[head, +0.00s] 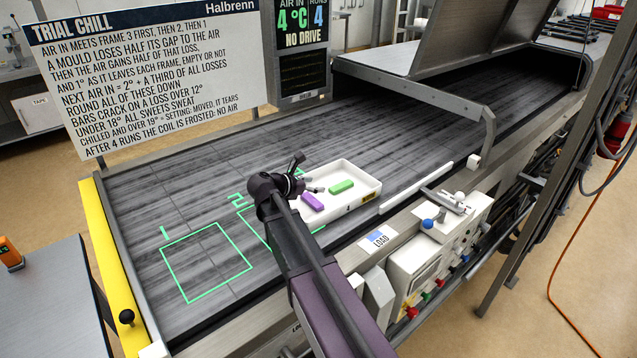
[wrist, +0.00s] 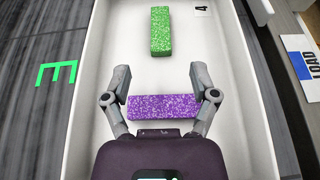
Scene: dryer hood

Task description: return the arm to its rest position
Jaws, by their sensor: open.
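My gripper (head: 307,174) is over the left part of a white tray (head: 360,174) on the dark belt. In the wrist view my gripper (wrist: 160,76) is open, its two fingers spread at either end of a speckled purple bar (wrist: 165,108). I cannot tell how far above the bar the fingertips are. The purple bar (head: 312,201) lies in the tray, beside a green bar (head: 342,187). The green bar (wrist: 160,31) lies beyond the fingertips in the wrist view. My arm reaches in from the bottom of the head view, hiding part of the outlined frame 2.
Outlined frame 1 (head: 206,262) on the belt is empty. A raised hood (head: 440,50) stands over the belt behind the tray. A control box (head: 425,265) with knobs is at the belt's near side. A notice board (head: 150,75) and display (head: 302,45) stand at the back left.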

